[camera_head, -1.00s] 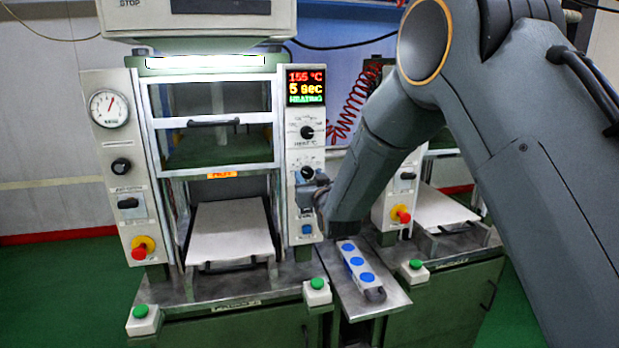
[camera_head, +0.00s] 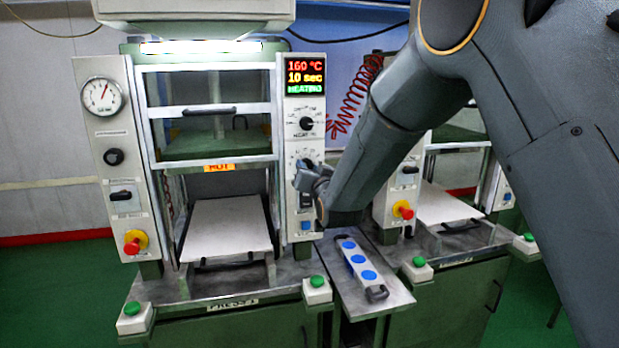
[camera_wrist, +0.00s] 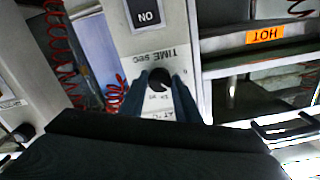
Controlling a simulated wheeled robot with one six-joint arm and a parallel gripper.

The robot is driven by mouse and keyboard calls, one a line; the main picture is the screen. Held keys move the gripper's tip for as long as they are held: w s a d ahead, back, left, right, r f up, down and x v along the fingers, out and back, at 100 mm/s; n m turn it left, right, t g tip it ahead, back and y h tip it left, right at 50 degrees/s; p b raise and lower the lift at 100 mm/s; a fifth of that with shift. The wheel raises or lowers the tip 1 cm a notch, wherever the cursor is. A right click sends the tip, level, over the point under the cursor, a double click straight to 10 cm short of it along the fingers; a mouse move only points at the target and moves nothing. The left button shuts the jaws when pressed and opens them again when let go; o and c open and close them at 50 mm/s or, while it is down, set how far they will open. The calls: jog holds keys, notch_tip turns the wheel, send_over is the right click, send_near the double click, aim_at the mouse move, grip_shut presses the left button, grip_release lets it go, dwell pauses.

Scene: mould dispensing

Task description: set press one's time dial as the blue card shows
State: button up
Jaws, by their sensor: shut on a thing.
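Press one (camera_head: 205,150) stands at left in the head view, with a "PRESS" plate on its front. Its display (camera_head: 306,76) reads 160 °C, 10 sec and HEATING. My gripper (camera_head: 306,178) is at the lower part of its right control panel, and the gripper and wrist partly hide the time dial. In the wrist view the black time dial (camera_wrist: 159,77) is between the two fingers of my gripper (camera_wrist: 160,92), which is shut on it. The label "TIME sec" shows upside down beside it; the scale is mostly covered. I see no blue card that I can make out.
The heat dial (camera_head: 307,124) is just above. An orange HOT sign (camera_head: 219,167) marks the press opening. A tray with several blue discs (camera_head: 357,259) lies on the shelf at right. A second press (camera_head: 440,190) stands behind my arm.

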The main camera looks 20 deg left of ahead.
jog(key=shift+m+b, duration=0.75)
jog(key=shift+m, duration=0.05)
jog(key=o, duration=1)
jog(key=shift+o, duration=0.2)
jog(key=shift+s, duration=0.1)
jog(key=b+v, duration=0.2)
jog(key=v, duration=0.5)
jog(key=shift+s+d, duration=0.2)
jog(key=shift+s, duration=0.1)
